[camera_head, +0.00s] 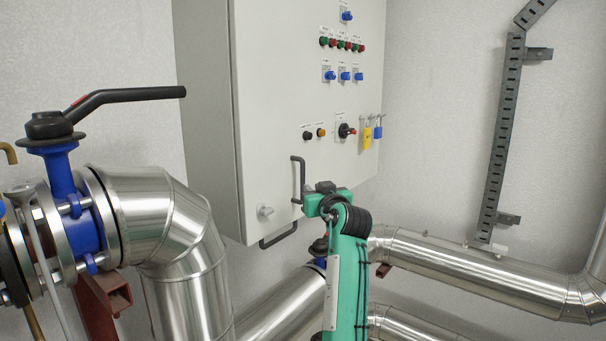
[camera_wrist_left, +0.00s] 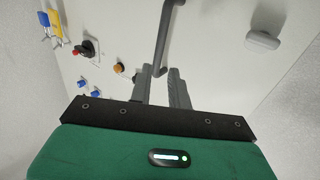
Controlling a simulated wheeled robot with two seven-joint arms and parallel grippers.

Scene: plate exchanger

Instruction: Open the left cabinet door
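The light grey cabinet door (camera_head: 275,100) is shut, with switches and coloured buttons on its front. Its dark bar handle (camera_head: 299,180) stands upright low on the door; it also shows in the left wrist view (camera_wrist_left: 170,35). My left gripper (camera_head: 316,194), on a green arm, is at the lower end of the handle. In the left wrist view its two dark fingers (camera_wrist_left: 161,72) are apart, pointing at the door, with the handle's end between or just beyond the tips. I cannot tell if they touch it. My right gripper is not in view.
Silver pipes (camera_head: 470,262) run below; a black valve lever (camera_head: 130,97) is at left.

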